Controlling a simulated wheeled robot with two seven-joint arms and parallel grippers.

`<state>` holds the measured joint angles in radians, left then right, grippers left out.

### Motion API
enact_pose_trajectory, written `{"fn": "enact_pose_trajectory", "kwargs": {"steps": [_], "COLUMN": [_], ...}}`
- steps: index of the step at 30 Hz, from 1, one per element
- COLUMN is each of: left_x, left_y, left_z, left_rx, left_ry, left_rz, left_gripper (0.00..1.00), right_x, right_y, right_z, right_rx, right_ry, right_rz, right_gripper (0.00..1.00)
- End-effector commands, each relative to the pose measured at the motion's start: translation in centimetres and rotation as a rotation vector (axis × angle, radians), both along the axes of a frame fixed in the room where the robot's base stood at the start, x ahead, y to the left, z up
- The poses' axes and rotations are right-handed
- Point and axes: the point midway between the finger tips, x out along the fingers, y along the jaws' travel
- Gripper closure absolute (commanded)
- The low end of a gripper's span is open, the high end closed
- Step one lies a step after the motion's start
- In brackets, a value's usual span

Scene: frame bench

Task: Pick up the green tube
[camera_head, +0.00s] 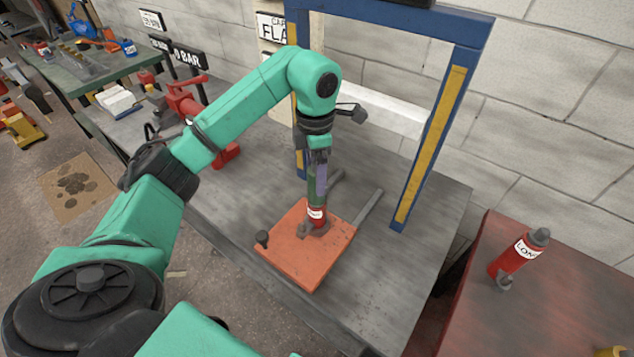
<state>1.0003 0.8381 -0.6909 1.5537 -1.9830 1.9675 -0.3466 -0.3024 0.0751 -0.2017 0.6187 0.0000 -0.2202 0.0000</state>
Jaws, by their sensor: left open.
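A narrow dark green upright piece (311,187), which looks like the green tube, stands above the orange plate (285,258) on the grey bench. A grey-purple strip shows beside it, and a red collar with a white label (316,213) is at its foot. My left gripper (317,170) points down from above, right at the upper part of the tube. It is open. The fingers and the tube overlap in this view, so I cannot tell whether they touch. My right gripper is not in view.
A blue frame with yellow strips (432,150) rises behind the plate. A red vise-like tool (188,105) is behind my arm.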

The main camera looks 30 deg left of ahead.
Motion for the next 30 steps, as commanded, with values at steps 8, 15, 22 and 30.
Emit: {"fn": "enact_pose_trajectory", "kwargs": {"steps": [8,15,22,30], "left_x": [0.1,0.1,0.1,0.2], "left_y": [-0.2,-0.3,-0.3,-0.3], "left_z": [-4.3,-4.5,-4.5,-4.3], "left_rx": [-0.001,-0.001,-0.001,-0.002], "left_ry": [0.002,0.001,0.001,-0.001], "left_rz": [-0.001,-0.002,-0.002,-0.002], "left_gripper": [0.14,0.33,1.00,1.00], "right_x": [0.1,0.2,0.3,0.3], "right_y": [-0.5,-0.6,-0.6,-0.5], "right_z": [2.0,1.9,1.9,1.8], "right_rx": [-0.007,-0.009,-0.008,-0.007], "right_ry": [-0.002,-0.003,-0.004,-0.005], "right_rz": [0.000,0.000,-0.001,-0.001], "right_gripper": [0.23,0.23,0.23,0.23]}}
